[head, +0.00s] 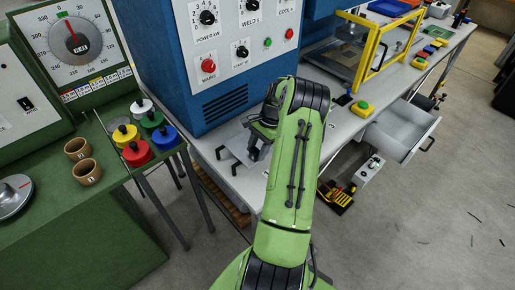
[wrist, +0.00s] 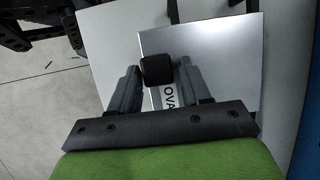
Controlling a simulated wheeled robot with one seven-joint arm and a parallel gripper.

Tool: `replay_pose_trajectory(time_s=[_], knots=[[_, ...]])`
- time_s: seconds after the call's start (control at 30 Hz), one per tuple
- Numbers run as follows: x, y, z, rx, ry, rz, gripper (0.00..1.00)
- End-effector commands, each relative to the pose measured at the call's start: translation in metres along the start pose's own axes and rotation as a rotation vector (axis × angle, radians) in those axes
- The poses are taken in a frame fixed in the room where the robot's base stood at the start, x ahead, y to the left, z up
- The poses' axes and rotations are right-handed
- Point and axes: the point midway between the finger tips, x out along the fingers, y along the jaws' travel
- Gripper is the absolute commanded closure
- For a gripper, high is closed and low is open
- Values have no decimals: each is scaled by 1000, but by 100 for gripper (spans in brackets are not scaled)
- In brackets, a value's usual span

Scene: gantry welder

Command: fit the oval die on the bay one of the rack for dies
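A black knob-like block (wrist: 158,70) sits between the fingertips of my gripper (wrist: 160,72) in the wrist view. The fingers stand close on both sides of it. I cannot tell whether they press on it. Just below the knob is a white label (wrist: 168,97) reading "OVA", partly hidden by the right finger. It fits the oval die, whose body I cannot make out. In the head view my gripper (head: 258,142) is low over the bench, in front of the blue machine, and my arm hides part of it. I cannot pick out the rack for dies or its bay one.
A flat grey metal plate (wrist: 225,55) lies under my gripper on the bench (head: 345,113). The blue welder cabinet (head: 222,85) stands close behind. Coloured knobbed pieces (head: 138,153) and two brown cups (head: 87,172) stand at left. An open drawer (head: 398,128) juts out at right.

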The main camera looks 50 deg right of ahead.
Motion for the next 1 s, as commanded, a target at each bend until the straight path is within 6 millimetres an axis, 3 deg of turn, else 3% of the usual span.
replay_pose_trajectory(time_s=[0.03, 0.1, 0.37, 0.47, 0.9, 1.0], knots=[[-1, 0, 0, 0, 0, 0, 44], [-1, 0, 0, 0, 0, 0, 34], [0, 1, 0, 3, -1, 2, 34], [-9, 0, 0, 3, 2, -1, 34], [-128, -1, 0, 2, 3, -4, 34], [-146, -1, 0, 1, 1, -1, 34]])
